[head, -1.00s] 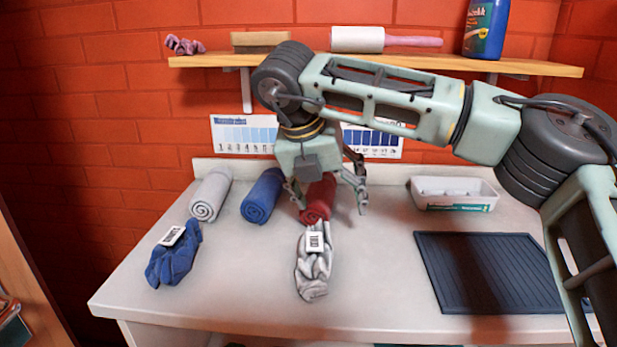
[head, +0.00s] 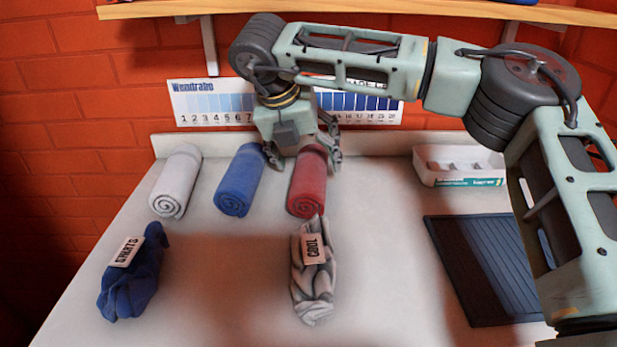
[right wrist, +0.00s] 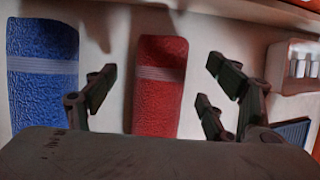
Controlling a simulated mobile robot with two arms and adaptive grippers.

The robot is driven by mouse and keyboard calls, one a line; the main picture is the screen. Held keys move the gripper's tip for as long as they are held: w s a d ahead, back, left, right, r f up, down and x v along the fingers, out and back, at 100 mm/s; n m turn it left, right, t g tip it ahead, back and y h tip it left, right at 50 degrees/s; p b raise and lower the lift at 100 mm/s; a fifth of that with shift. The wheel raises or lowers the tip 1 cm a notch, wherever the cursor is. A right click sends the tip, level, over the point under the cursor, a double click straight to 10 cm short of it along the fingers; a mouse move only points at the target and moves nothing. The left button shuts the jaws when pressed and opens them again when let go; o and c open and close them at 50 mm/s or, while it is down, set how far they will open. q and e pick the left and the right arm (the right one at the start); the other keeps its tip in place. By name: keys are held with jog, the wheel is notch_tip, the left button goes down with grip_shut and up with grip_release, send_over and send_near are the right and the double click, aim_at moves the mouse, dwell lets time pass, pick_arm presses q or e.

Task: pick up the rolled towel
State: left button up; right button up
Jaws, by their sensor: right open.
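Three rolled towels lie side by side on the counter: a white one (head: 176,183), a blue one (head: 239,182) and a red one (head: 308,184). My right gripper (head: 305,163) is over the far end of the red towel in the head view. In the right wrist view its fingers (right wrist: 158,92) are open, with the red towel (right wrist: 160,85) between them and the blue towel (right wrist: 43,75) to the left. I cannot tell whether the fingers touch the red towel. My left gripper is not in view.
A crumpled blue cloth (head: 134,279) and a grey cloth (head: 313,275), both labelled, lie in front. A white bin (head: 459,181) and a dark ribbed mat (head: 466,268) are at the right. A wooden shelf (head: 390,12) runs above the counter (head: 228,298).

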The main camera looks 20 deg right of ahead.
jog(key=shift+x, duration=1.2)
jog(key=shift+r, duration=0.1)
jog(key=c, duration=1.3)
